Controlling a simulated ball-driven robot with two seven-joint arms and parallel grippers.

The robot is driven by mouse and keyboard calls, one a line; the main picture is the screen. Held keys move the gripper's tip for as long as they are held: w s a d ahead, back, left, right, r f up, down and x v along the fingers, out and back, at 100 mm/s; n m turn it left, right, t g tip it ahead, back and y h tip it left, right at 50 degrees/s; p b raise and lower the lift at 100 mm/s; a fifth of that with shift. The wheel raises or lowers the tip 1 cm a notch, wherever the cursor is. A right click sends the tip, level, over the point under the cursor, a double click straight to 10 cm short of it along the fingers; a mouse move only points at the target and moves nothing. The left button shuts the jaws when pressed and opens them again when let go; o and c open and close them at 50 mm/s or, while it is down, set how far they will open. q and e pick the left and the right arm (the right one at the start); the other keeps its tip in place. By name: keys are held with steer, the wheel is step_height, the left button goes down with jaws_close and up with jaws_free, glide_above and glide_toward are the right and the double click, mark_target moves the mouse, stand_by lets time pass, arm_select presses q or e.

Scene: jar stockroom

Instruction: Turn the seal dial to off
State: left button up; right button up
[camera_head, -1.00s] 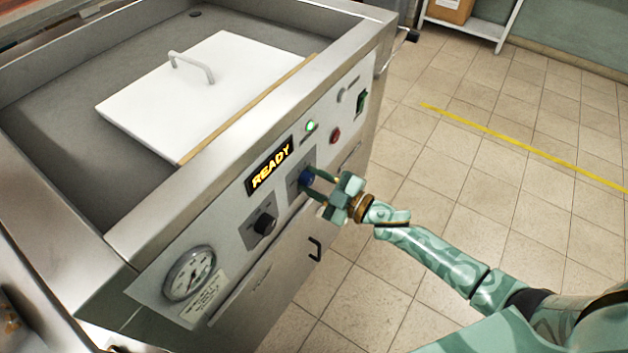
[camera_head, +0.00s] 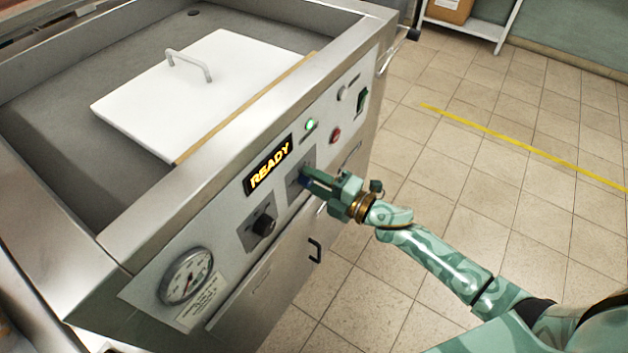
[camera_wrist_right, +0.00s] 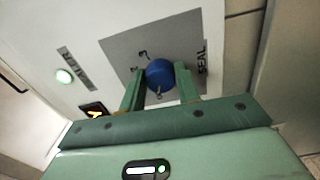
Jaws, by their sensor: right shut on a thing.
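The seal dial (camera_wrist_right: 160,74) is a round blue knob on a grey plate marked SEAL in the right wrist view. Small number marks show beside it, but the setting it points to is not clear. My right gripper (camera_wrist_right: 158,88) has its two green fingers on either side of the knob, shut on it. In the head view my right gripper (camera_head: 308,178) reaches the machine's front panel from the right, and its fingers hide most of the dial. My left gripper is not in view.
The panel also has a lit READY display (camera_head: 269,164), a black knob (camera_head: 264,225), a gauge (camera_head: 186,275), a green lamp (camera_head: 310,125) and a red button (camera_head: 335,135). A white lid (camera_head: 205,90) lies on top. The tiled floor (camera_head: 470,190) at right is clear.

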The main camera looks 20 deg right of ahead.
steer(key=shift+f+n, duration=0.1)
steer(key=shift+n, duration=0.3)
steer(key=o, duration=1)
steer(key=p+v, duration=0.2)
steer(key=v, duration=1.4)
steer(key=shift+s+d, duration=0.15)
steer(key=shift+s, duration=0.05)
